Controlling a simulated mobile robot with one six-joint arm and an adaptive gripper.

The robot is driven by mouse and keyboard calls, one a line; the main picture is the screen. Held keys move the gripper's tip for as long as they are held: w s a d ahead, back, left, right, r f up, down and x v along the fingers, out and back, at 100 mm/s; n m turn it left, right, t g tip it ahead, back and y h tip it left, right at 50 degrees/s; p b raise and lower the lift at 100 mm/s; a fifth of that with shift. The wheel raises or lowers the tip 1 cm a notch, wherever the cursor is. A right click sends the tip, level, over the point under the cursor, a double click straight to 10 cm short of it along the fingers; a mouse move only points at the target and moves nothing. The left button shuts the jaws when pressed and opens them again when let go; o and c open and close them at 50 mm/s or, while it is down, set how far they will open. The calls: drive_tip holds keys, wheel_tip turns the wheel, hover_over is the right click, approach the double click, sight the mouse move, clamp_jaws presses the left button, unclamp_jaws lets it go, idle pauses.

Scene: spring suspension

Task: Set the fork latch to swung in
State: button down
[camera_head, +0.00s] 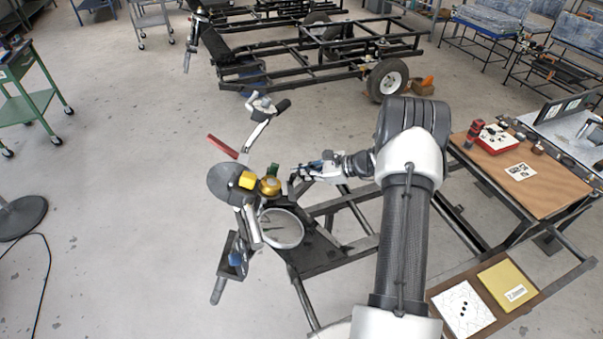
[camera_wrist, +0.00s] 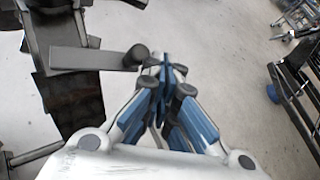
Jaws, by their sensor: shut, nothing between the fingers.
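A flat grey bar with a dark round knob at its end (camera_wrist: 92,61) juts out from dark metal parts at the left of the wrist view. It looks like the fork latch, but I cannot be sure. My gripper (camera_wrist: 166,72) is shut and empty, its blue-padded fingers together just right of the knob. I cannot tell whether the fingertips touch the knob. In the head view my gripper (camera_head: 301,172) reaches left to the suspension assembly, beside a small dark green upright part (camera_head: 291,183). The latch is too small to make out there.
The assembly carries a gold dome (camera_head: 269,186), a yellow block (camera_head: 247,180), a red bar (camera_head: 223,146) and a round silver disc (camera_head: 281,228). A workbench (camera_head: 525,185) stands to the right. A green cart (camera_head: 30,105) is at far left. Open floor lies left of the assembly.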

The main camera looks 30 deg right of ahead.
drive_tip(key=v, duration=1.2)
idle(0.5)
